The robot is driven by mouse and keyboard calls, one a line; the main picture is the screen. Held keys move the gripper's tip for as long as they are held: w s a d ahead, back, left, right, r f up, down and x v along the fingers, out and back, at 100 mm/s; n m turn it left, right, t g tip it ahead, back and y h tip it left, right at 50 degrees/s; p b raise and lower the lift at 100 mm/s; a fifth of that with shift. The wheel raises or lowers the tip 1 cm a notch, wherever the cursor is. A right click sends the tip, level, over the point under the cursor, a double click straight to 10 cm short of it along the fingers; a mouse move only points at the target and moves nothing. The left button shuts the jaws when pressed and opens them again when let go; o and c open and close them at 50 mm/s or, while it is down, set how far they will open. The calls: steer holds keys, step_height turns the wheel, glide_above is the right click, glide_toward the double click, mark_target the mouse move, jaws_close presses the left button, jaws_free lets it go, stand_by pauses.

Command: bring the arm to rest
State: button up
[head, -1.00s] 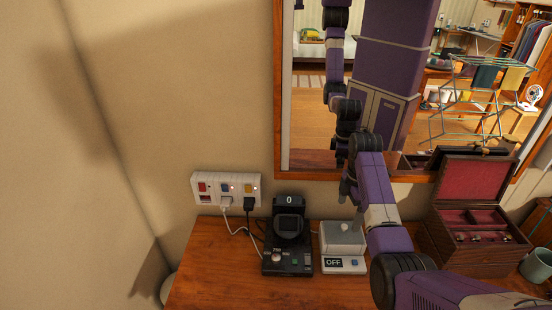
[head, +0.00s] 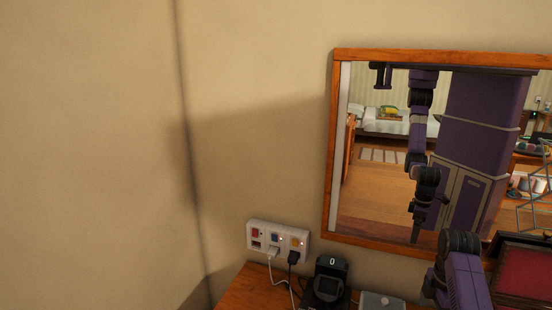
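My purple and black arm (head: 462,278) rises from the bottom edge at the right, in front of the mirror. My gripper (head: 430,288) shows only as a small dark part beside the arm, low in the picture. Its fingertips cannot be made out, so I cannot tell whether it is open or shut. In the mirror (head: 332,150) the reflected arm hangs down, with a thin gripper shape pointing downward. Nothing is visibly held there.
A wooden tabletop (head: 243,292) runs along the bottom. A power strip (head: 278,242) with plugged cables sits against the wall. A black device (head: 330,285) showing "0", a grey box (head: 382,300) and an open red-lined jewellery box (head: 525,275) stand near my arm.

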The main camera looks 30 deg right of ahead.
steer(key=w+d+r+m+t+h, duration=0.4)
steer(key=w+d+m+t+h, duration=0.2)
steer(key=w+m, duration=0.15)
steer(key=a+f+m+t+h+b, duration=0.15)
steer(key=a+m+t, duration=0.35)
steer(key=a, duration=1.3)
steer(key=s+a+r+t+y+b, duration=0.2)
steer(key=s+a+r+t, duration=0.1)
steer(key=s+a, duration=0.75)
steer(key=s+a+r+t+y+b, duration=0.1)
steer(key=s+a+r+t, duration=0.2)
steer(key=s+a, duration=0.75)
steer(key=s+a+f+n+g+y+b, duration=0.1)
steer(key=s+a+y, duration=0.3)
steer(key=s+a, duration=0.5)
steer(key=shift+s+a+f+n+g+b, duration=0.35)
steer(key=shift+s+f+n+g, duration=0.1)
steer(key=shift+f+n+g, duration=0.15)
